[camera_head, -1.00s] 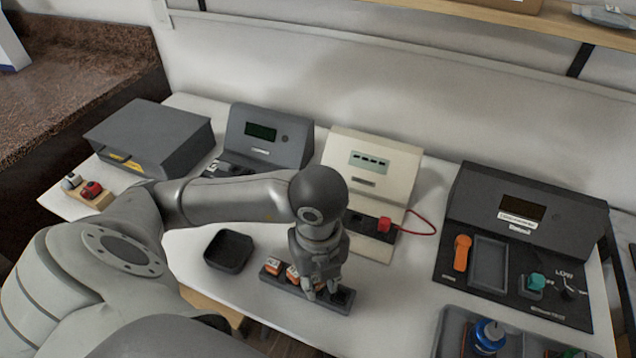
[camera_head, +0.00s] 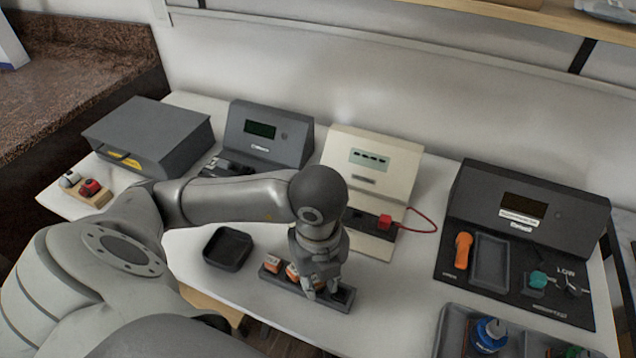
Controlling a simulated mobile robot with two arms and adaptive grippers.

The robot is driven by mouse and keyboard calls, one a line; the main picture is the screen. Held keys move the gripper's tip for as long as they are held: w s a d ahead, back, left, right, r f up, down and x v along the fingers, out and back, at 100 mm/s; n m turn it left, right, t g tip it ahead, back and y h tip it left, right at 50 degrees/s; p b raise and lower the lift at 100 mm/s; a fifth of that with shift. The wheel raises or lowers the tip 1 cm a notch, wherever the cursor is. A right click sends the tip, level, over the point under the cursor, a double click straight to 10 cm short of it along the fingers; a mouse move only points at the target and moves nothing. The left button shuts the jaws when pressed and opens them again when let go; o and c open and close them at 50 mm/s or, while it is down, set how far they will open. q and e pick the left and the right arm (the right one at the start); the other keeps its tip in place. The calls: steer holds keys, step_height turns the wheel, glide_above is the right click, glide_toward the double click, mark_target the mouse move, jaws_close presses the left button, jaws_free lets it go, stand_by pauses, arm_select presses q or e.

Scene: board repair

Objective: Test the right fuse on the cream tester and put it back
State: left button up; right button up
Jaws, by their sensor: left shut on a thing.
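The cream tester (camera_head: 372,168) stands at the back middle, with a small display showing dashes and a red block (camera_head: 385,221) on its dark front strip, joined to a red wire. A dark fuse rack (camera_head: 298,289) lies near the front edge. Two orange-and-white fuses show in it, a left one (camera_head: 271,263) and a middle one (camera_head: 292,272). My left gripper (camera_head: 322,290) points down over the right part of the rack, shut on a fuse there. That fuse is mostly hidden by the fingers. My right gripper is out of view.
An empty black tray (camera_head: 228,249) lies left of the rack. A grey tester (camera_head: 268,134), a grey drawer box (camera_head: 150,138) and a black tester (camera_head: 526,208) stand along the back. White table shows between rack and bin.

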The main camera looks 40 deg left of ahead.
arm_select(q)
steer(key=o, duration=1)
steer(key=shift+o, duration=1.3)
steer(key=shift+r, duration=0.15)
